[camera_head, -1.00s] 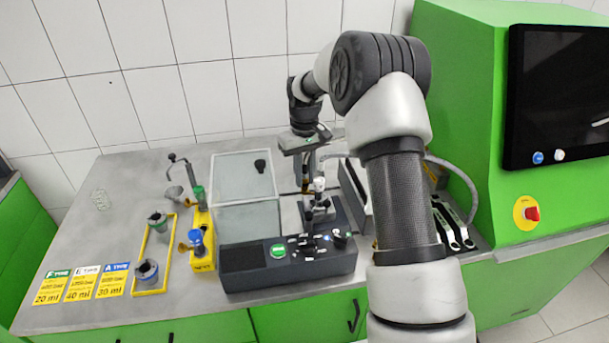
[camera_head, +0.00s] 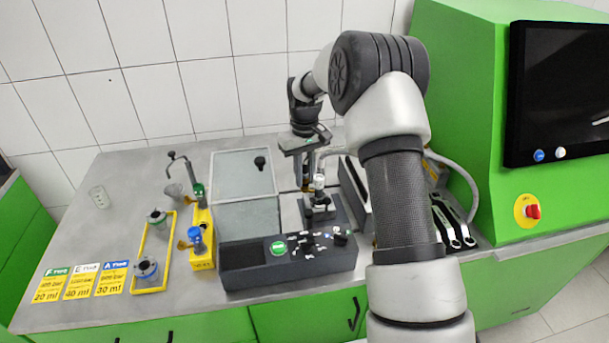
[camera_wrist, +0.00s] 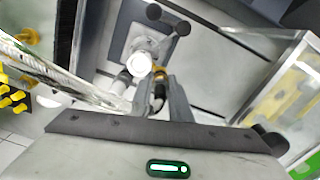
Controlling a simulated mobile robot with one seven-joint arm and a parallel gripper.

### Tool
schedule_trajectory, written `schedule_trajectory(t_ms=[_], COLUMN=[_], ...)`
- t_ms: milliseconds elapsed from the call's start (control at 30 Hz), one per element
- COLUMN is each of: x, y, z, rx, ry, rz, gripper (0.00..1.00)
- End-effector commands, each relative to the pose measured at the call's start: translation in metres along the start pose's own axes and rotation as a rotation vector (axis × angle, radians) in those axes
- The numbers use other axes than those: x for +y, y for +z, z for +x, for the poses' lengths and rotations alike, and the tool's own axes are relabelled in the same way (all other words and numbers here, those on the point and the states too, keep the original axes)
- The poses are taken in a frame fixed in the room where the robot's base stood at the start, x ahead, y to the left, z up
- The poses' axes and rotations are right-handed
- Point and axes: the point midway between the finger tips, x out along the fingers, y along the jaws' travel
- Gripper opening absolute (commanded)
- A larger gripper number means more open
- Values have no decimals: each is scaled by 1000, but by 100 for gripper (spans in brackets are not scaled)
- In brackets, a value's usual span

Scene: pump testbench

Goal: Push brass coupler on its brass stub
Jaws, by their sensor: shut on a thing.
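My gripper (camera_head: 304,186) points down behind the pump stand in the head view, at the end of my bent arm. It is shut on the brass coupler (camera_wrist: 159,74), a small yellow-brass ring on a black hose end, which shows beside the finger in the wrist view. The coupler is right next to the white round pump top (camera_wrist: 139,64), which also shows in the head view (camera_head: 319,182). The brass stub cannot be made out clearly; the fingers and the pump hide that spot. I cannot tell whether coupler and stub touch.
A clear box (camera_head: 247,185) stands left of the pump. The dark control panel (camera_head: 280,268) with a green button lies in front. Yellow holders (camera_head: 200,245) stand farther left, wrenches (camera_head: 452,222) lie right. A white-tiled wall is behind.

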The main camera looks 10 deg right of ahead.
Motion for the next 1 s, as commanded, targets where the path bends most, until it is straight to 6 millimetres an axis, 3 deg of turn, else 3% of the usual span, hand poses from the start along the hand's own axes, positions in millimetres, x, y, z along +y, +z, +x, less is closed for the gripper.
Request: schedule_trajectory(t_ms=[433, 467, 567, 1000], x=[0, 0, 0, 1], y=[0, 0, 0, 1], z=[4, 4, 4, 0], rx=[-1, -1, -1, -2], ry=[0, 0, 0, 1], rz=[0, 0, 0, 1], gripper=[0, 23, 40, 40])
